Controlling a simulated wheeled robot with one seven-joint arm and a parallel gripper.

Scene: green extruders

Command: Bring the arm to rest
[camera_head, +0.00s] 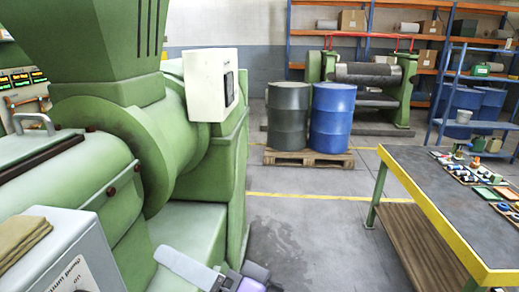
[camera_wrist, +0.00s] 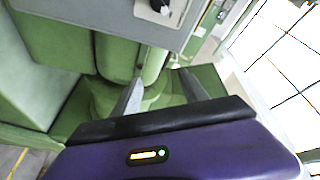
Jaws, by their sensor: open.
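My gripper (camera_wrist: 162,88) shows in the wrist view with its two grey fingers spread apart and nothing between them. Its purple body fills the bottom of that view. In the head view, part of my gripper (camera_head: 222,277) shows at the bottom edge, in front of the green extruder (camera_head: 110,190). The extruder's green casing (camera_wrist: 115,60) lies beyond the fingers in the wrist view. A grey control box (camera_wrist: 130,8) with a black knob is at the top of that view. The rest of my arm is out of sight.
A grey switch box (camera_head: 70,250) with a folded tan cloth (camera_head: 20,240) stands at lower left. A yellow-edged workbench (camera_head: 440,205) with small parts is at right. Grey and blue drums (camera_head: 333,115) stand on a pallet (camera_head: 310,160). Floor between extruder and bench is clear.

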